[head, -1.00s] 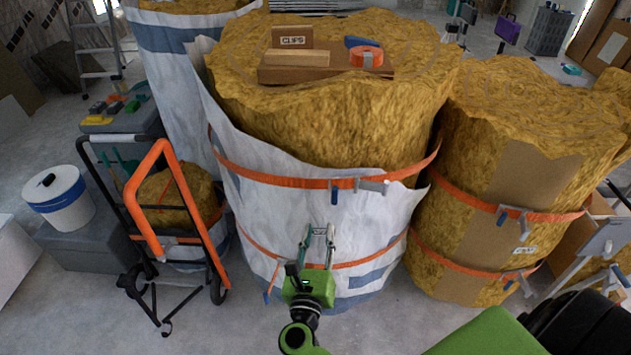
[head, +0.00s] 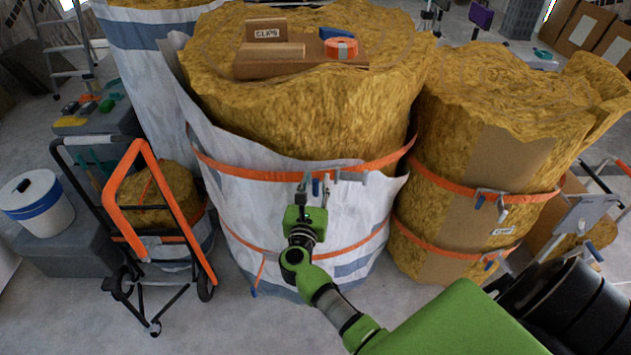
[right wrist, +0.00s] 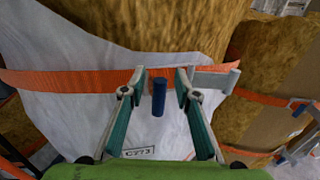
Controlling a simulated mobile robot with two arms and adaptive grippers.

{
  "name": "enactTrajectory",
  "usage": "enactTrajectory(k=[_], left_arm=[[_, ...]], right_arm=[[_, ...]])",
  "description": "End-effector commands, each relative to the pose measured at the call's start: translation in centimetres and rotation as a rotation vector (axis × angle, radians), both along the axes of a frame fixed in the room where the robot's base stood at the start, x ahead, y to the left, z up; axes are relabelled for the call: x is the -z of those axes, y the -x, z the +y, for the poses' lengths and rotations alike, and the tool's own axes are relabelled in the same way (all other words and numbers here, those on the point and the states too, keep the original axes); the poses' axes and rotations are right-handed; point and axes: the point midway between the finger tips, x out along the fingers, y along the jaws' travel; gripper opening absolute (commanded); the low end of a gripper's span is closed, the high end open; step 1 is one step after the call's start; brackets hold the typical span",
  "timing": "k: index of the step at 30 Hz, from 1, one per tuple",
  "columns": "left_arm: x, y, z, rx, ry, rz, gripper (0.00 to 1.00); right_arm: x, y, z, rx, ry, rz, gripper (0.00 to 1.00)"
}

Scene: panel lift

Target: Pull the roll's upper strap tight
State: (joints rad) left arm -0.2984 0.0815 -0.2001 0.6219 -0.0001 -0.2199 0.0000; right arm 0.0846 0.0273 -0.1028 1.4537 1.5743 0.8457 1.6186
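The large middle roll (head: 290,110) is yellow wool, partly wrapped in a white sheet. Its orange upper strap (head: 235,168) runs around the front and shows in the right wrist view (right wrist: 85,82). A grey buckle (head: 351,176) sits on this strap, and a short blue tab (right wrist: 158,98) hangs there. My right gripper (right wrist: 160,76) is open in front of the strap. Its fingers stand apart on either side of the blue tab, with visible gaps, so they do not grip it. In the head view, the right gripper (head: 311,180) partly hides the tab. My left gripper is not in view.
A lower orange strap (head: 350,247) circles the same roll. A second strapped roll (head: 470,170) stands close at right. An orange-framed hand cart (head: 122,215) stands at left.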

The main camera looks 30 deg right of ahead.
Motion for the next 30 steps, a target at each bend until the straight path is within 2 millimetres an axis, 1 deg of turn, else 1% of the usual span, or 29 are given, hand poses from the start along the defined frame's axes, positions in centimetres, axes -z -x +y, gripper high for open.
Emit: enactTrajectory(k=[3, 11, 12, 14, 15, 21, 23, 25, 30], left_arm=[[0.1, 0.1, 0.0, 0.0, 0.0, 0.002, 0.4], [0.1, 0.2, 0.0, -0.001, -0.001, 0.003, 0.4], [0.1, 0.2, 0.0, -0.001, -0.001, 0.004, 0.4], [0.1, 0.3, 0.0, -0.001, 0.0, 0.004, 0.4], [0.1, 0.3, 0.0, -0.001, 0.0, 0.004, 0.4], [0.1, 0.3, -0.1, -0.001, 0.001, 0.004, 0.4], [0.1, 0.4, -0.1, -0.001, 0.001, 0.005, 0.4], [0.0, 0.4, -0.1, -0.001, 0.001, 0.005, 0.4], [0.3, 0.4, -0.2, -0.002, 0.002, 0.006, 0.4]], right_arm=[[0.0, -0.4, -0.4, 0.0, 0.0, 0.0, 0.29], [0.0, -0.4, -0.4, 0.0, -0.001, 0.0, 0.29], [0.0, -0.4, -0.4, 0.0, -0.001, 0.001, 0.18], [0.0, -0.4, -0.4, 0.0, -0.001, 0.001, 0.03], [0.0, -0.4, -0.4, 0.0, -0.001, 0.001, 0.0], [0.1, -0.2, -0.3, 0.0, -0.001, 0.001, 0.0], [0.2, 0.4, 0.0, -0.001, -0.002, 0.002, 0.0], [0.3, 1.6, 0.5, -0.001, -0.006, 0.003, 0.0], [0.5, 5.7, 1.9, 0.0, -0.006, 0.007, 0.0]])
